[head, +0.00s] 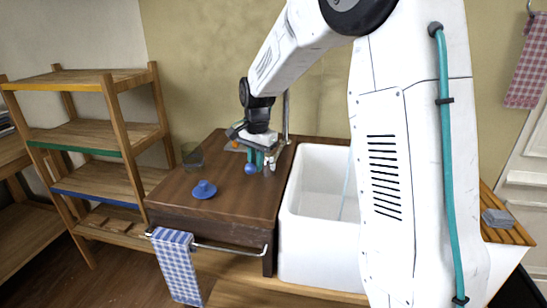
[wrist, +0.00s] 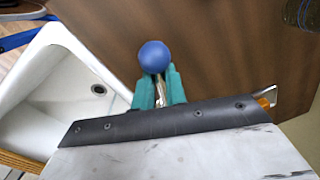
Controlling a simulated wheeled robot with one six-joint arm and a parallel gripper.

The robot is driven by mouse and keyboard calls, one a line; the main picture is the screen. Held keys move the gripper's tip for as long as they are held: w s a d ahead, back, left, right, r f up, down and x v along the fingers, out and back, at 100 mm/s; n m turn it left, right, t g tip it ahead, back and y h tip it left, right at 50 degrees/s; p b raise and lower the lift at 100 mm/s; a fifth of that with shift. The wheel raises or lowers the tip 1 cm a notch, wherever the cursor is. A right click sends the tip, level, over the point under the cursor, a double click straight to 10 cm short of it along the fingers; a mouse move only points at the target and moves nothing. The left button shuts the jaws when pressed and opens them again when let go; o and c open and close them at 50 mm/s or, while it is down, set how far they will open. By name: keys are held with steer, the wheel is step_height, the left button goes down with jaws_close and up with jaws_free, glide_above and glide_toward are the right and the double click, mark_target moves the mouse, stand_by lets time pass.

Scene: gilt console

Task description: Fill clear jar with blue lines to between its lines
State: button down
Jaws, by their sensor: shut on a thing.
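A clear, greenish see-through jar (head: 192,156) stands at the back left of the dark wooden counter. Its lines are too small to make out. In the wrist view a piece of glass (wrist: 302,12), likely the same jar, is cut off at the top right corner. My gripper (head: 262,160) is low over the counter, right of the jar and left of the sink. Its teal fingers (wrist: 157,88) are shut on a thin metal stem topped by a blue ball (wrist: 154,56). The blue ball also shows in the head view (head: 250,169). What the stem belongs to is unclear.
A blue knobbed disc (head: 204,190) lies on the counter (head: 235,207) at the front left. A white sink (head: 318,235) is on the right, with a thin pale streak inside, perhaps water. A wooden shelf (head: 90,140) stands left.

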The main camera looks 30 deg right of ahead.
steer(key=shift+s+a+f, duration=0.15)
steer(key=shift+a, duration=0.15)
steer(key=c, duration=1.8)
jaws_free()
steer(key=shift+c, duration=0.2)
steer(key=o, duration=0.4)
steer(key=shift+a, duration=0.25)
steer(key=shift+d, duration=0.3)
steer(key=shift+r, duration=0.3)
steer(key=r, duration=0.7)
steer(key=shift+s+r, duration=0.15)
steer(key=shift+s, duration=0.1)
